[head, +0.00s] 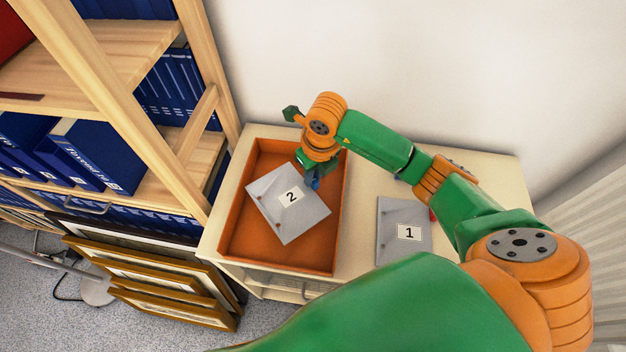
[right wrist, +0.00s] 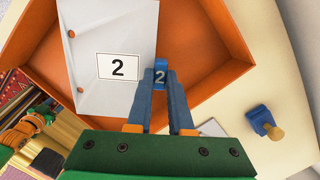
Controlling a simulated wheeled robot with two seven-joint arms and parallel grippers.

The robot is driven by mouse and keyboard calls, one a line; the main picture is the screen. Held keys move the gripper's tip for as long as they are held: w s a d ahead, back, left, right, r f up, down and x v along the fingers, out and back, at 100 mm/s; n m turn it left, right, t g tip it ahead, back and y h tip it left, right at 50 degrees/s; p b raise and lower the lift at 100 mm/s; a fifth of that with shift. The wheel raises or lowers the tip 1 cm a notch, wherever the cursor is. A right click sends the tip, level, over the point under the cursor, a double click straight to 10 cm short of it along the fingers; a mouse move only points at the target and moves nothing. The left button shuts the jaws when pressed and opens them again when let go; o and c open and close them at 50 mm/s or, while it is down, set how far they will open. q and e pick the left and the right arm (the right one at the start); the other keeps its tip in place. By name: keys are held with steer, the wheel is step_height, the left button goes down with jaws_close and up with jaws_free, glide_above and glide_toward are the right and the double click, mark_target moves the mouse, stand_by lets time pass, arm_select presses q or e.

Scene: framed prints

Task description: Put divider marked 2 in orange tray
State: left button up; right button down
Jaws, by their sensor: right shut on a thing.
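The grey divider marked 2 (head: 285,222) is over or inside the orange tray (head: 265,257), turned at an angle to the tray's walls. I cannot tell whether it touches the tray floor. My right gripper (head: 312,182) is shut on the divider's blue tab at its edge. In the right wrist view, the blue tab with a 2 (right wrist: 160,74) sits between the fingertips (right wrist: 158,90), beside the white divider face (right wrist: 115,30). The tray's orange wall (right wrist: 225,35) shows around it. My left gripper is not in view.
A grey divider marked 1 (head: 391,240) lies on the cream cabinet top (head: 360,190) right of the tray. A blue object with a wooden knob (right wrist: 265,125) stands beside the tray. A wooden shelf with blue binders (head: 100,150) and framed prints (head: 150,275) are at the left.

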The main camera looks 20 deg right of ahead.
step_height(320, 180, down, 3)
steer(key=shift+w+r+p, duration=0.1)
steer(key=shift+w+p, duration=0.05)
steer(key=shift+p, duration=0.45)
steer(key=shift+f, duration=0.5)
steer(key=c, duration=0.8)
jaws_free()
steer(key=shift+r, duration=0.3)
steer(key=r, duration=0.4)
steer(key=s+r, duration=0.1)
steer(key=r, duration=0.6)
steer(key=shift+s+d+r+b, duration=0.2)
steer(key=shift+s+r+b, duration=0.1)
steer(key=shift+s, duration=0.05)
